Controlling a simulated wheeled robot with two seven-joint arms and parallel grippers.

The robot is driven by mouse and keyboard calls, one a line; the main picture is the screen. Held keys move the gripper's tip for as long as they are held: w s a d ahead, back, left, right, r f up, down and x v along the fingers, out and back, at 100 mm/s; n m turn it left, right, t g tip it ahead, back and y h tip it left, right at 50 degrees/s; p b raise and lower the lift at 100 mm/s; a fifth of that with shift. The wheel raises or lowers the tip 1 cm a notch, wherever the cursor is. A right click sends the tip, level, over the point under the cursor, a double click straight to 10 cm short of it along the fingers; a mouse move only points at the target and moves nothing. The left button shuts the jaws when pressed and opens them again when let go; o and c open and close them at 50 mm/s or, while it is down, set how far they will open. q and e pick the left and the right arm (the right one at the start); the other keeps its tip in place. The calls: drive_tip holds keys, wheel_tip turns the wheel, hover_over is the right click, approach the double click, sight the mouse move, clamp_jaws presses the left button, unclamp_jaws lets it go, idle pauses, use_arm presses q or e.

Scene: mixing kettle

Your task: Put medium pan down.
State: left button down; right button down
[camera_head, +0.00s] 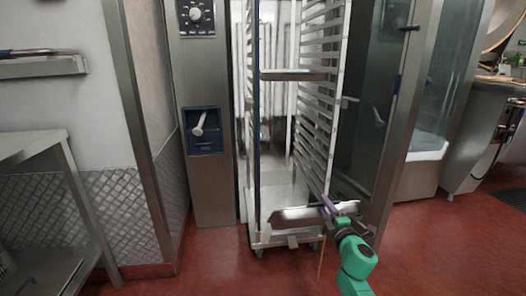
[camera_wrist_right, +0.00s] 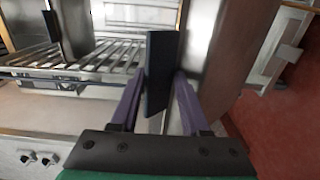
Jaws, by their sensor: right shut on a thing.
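My right gripper (camera_head: 328,204) is low in front of the open cabinet with the tall rack. Its purple fingers also show in the wrist view (camera_wrist_right: 158,108), closed on a dark blue flat piece (camera_wrist_right: 160,62) standing upright between them. I cannot tell whether this piece belongs to the medium pan. In the head view a shiny metal sheet-like piece (camera_head: 291,214) lies by the fingers at the foot of the rack; I cannot tell if it is held. My left gripper is not in view.
The wheeled rack (camera_head: 313,100) with many rails stands in the cabinet, its glass door (camera_head: 363,120) open at right. A wall shelf (camera_head: 42,67) and a metal table (camera_head: 30,146) are at left. Red floor (camera_head: 215,262) is clear in front.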

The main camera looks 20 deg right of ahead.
drive_tip(key=shift+r, duration=0.4)
